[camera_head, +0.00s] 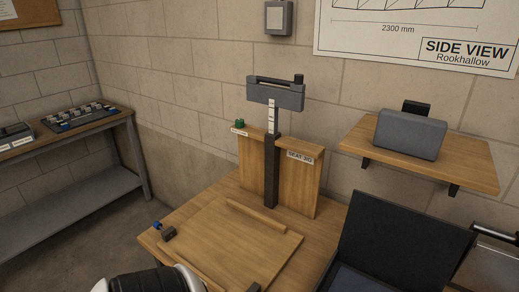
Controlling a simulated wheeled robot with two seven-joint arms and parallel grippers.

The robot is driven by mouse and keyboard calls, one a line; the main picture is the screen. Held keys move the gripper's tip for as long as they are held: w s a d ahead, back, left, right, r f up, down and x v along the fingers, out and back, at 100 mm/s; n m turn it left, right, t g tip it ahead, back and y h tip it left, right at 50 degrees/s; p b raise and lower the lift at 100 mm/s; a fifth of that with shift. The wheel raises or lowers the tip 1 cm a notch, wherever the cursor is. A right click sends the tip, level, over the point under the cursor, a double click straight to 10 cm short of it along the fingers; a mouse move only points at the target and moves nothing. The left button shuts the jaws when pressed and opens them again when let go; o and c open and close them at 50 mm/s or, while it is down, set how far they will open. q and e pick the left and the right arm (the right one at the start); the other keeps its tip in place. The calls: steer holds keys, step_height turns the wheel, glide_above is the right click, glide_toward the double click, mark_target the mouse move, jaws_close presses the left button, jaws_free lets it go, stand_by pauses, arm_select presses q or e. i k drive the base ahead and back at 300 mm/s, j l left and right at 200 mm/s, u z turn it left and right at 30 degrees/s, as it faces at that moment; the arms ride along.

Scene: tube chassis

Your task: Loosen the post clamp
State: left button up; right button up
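A dark upright post (271,172) stands at a wooden back panel, with a pale marked scale (272,118) on its upper part. A grey block-shaped head (276,95) sits on top of the post, with a dark bar and a small black knob (298,79) at its upper right. A dark collar (275,135) surrounds the post at the panel's top edge. I cannot tell which of these parts is the clamp, or how tight it is. Neither gripper's fingers show; only a black-and-white part of my arm shows at the bottom edge.
The wooden panel (306,184) labelled "SEAT 30" carries a green knob (239,123). A blue-tipped dark fitting (166,231) sits at the bench's left edge. A wall shelf (465,165) holds a grey box (410,135).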

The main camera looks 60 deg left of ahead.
mark_target(239, 122)
steer(key=u, duration=1.9)
steer(key=j+z, duration=0.15)
steer(key=z, duration=0.3)
steer(key=i+j+z, duration=0.1)
steer(key=z, duration=0.4)
steer(key=j+z, duration=0.2)
steer(key=j, duration=0.5)
steer(key=j+z, duration=0.25)
steer(key=j, duration=0.45)
steer(key=k+j+z, duration=0.2)
steer(key=j, duration=0.5)
steer(key=i+j, duration=0.25)
steer(key=i, duration=0.15)
